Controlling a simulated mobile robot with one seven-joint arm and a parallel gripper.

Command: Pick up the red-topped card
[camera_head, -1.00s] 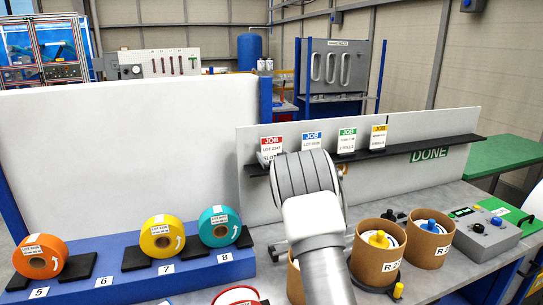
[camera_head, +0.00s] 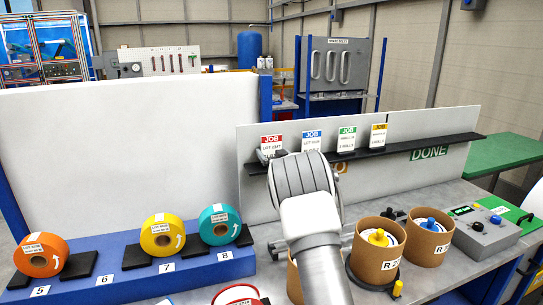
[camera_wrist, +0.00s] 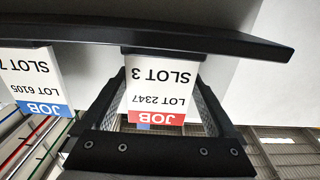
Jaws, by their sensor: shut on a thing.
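The red-topped card (camera_head: 271,145) stands at the left end of the black ledge on the grey board. In the wrist view the card (camera_wrist: 160,88) appears upside down, reading JOB, LOT 2347, SLOT 3. My gripper (camera_wrist: 163,78) has one finger at each side edge of the card and is shut on it. The card's base still appears at the black ledge (camera_wrist: 210,42); I cannot tell whether it is lifted clear.
Blue (camera_head: 312,141), green (camera_head: 347,139) and yellow (camera_head: 378,137) cards stand along the ledge to the right. Below are brown tubs (camera_head: 378,254), a grey control box (camera_head: 487,232) and a blue rack (camera_head: 190,268) with colored rolls.

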